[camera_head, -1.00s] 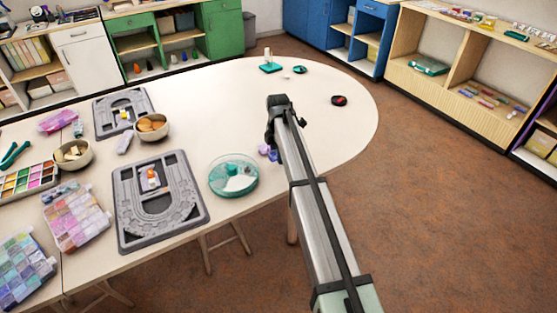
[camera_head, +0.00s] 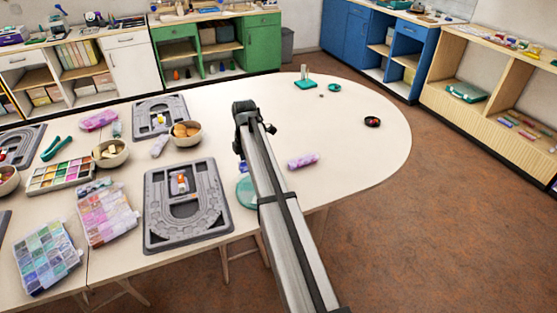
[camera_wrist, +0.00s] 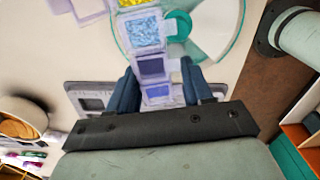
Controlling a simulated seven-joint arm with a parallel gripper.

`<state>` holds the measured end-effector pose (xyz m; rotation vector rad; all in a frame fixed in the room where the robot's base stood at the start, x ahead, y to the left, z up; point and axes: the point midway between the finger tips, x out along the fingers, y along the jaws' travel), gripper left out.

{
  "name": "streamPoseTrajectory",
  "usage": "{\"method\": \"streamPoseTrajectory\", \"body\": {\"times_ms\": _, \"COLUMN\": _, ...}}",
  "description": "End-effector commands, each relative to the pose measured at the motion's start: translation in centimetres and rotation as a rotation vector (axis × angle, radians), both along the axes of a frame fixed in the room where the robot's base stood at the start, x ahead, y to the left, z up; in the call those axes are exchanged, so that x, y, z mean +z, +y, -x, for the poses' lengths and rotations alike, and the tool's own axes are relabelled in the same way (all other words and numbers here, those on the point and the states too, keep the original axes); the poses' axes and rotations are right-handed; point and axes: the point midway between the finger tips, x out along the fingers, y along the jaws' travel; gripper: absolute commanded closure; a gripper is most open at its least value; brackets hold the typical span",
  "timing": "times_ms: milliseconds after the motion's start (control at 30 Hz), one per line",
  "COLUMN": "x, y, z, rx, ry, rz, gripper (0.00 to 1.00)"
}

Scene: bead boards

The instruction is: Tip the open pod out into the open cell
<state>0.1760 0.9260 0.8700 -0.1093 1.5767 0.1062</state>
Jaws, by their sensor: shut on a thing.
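My gripper (camera_wrist: 160,88) is shut on a strip of small clear pods (camera_wrist: 152,66). The strip runs up the wrist view with dark blue, light blue and yellow contents. The light blue pod (camera_wrist: 145,34) has a pale flap beside it that looks like a raised lid. The round teal-rimmed dish (camera_wrist: 244,22) lies below and beyond the strip, with a pale wedge-shaped cell (camera_wrist: 214,28). Which cell is open is hard to tell. In the head view my gripper (camera_head: 241,150) is above the dish (camera_head: 245,192), whose right side my arm hides.
A lilac pod strip (camera_head: 303,161) lies on the table right of my arm. A grey bead board (camera_head: 154,235) is left of the dish, with bowls (camera_head: 186,140) behind. The table's right half is mostly clear.

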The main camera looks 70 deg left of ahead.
Motion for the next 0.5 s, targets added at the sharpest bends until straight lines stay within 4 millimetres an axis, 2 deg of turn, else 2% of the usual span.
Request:
{"method": "streamPoseTrajectory", "body": {"times_ms": 33, "x": 0.0, "y": 0.5, "z": 1.7, "rx": 0.018, "ry": 0.003, "rz": -0.001, "gripper": 0.89}}
{"method": "streamPoseTrajectory", "body": {"times_ms": 100, "x": 0.0, "y": 1.0, "z": 3.6, "rx": 0.036, "ry": 0.009, "rz": -0.001, "gripper": 0.89}}
{"method": "streamPoseTrajectory", "body": {"times_ms": 300, "x": -0.1, "y": 2.4, "z": 8.7, "rx": 0.001, "ry": 0.032, "rz": -0.003, "gripper": 0.89}}
{"method": "streamPoseTrajectory", "body": {"times_ms": 367, "x": -0.1, "y": 2.7, "z": 9.5, "rx": -0.052, "ry": 0.042, "rz": -0.003, "gripper": 0.89}}
{"method": "streamPoseTrajectory", "body": {"times_ms": 500, "x": -0.1, "y": 3.2, "z": 9.8, "rx": -0.200, "ry": 0.059, "rz": 0.000, "gripper": 0.89}}
